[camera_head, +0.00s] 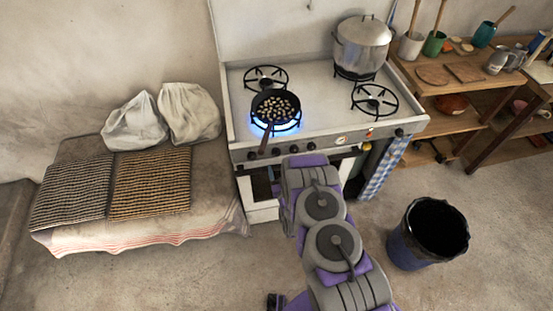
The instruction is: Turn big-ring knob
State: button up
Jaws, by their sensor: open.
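The white stove (315,100) stands against the wall, with a row of dark knobs (293,149) along its front panel. More than one knob is in view, and I cannot tell from markings which is the big-ring knob. A blue flame (259,123) burns at the front-left ring under a dark pan (272,92) of small round pieces. The front-right ring (375,101) is bare and unlit. My purple and grey arm reaches toward the stove front, and my gripper (307,163) is at its far end, open. Its fingers are hard to make out, and the arm covers part of the panel.
The pan's handle (268,137) juts over the stove's front edge. A large lidded pot (362,45) stands at the back right. A black-lined bin (430,234) is on the floor at right. A cloth-covered bench (140,223) is at left and wooden shelves (480,80) are at right.

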aim_at(277, 155)
jog(key=shift+b+x, duration=0.65)
jog(key=shift+x, duration=2.65)
jog(key=shift+d, duration=0.15)
jog(key=c, duration=1.1)
jog(key=shift+o, duration=0.2)
jog(key=shift+m, duration=1)
jog(key=o, duration=1.1)
jog(key=shift+c, duration=0.2)
